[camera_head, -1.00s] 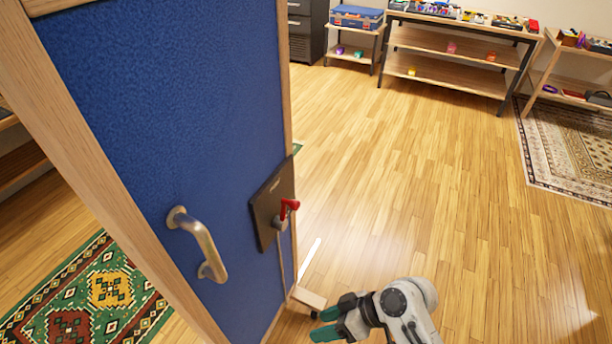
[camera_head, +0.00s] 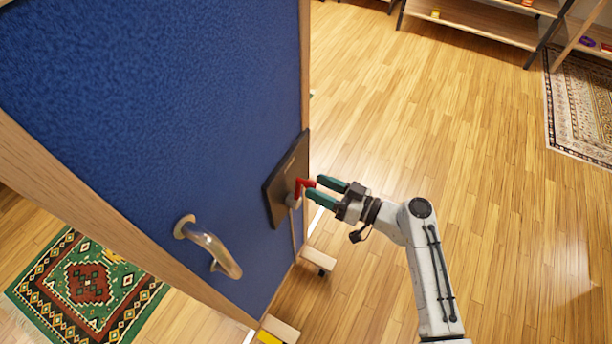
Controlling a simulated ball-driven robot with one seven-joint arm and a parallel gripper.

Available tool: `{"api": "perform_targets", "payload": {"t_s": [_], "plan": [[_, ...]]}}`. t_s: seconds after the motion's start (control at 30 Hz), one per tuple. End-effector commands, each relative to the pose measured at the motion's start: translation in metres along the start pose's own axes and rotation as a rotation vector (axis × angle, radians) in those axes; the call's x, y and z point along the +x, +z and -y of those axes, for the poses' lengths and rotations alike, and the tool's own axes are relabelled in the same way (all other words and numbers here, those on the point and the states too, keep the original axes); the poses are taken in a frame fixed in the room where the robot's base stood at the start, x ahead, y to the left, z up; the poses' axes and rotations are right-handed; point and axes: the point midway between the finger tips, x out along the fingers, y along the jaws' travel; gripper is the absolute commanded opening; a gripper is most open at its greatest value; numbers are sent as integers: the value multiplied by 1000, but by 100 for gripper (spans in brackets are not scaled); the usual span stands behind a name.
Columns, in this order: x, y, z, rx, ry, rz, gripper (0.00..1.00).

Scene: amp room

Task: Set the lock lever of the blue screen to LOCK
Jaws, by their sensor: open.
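The blue screen (camera_head: 160,110) stands upright in a wooden frame at the left. A dark lock plate (camera_head: 287,178) is fixed near its right edge. The red lock lever (camera_head: 303,186) sticks out from the plate; I cannot read any marking on the plate. My gripper (camera_head: 318,190) is open, with its two teal fingers pointing left at the lever. The fingertips are at the lever's outer end, one above and one below it in the picture. I cannot tell whether they touch it.
A metal pull handle (camera_head: 208,246) is on the screen, left of the lock plate. The screen's wooden feet (camera_head: 318,262) stand on the floor. A green patterned rug (camera_head: 88,285) lies at lower left. Wooden floor (camera_head: 440,120) is clear to the right. Shelves (camera_head: 470,22) stand at the back.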

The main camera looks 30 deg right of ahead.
Motion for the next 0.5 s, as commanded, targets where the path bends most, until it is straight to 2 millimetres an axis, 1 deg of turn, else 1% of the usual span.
{"api": "perform_targets", "payload": {"t_s": [0.03,0.2,0.33,0.5], "plan": [[10,-3,1,-1,-3,0,54],[33,-2,0,0,-1,1,54],[43,-1,0,-1,-1,1,54],[46,0,0,-1,0,1,54]]}}
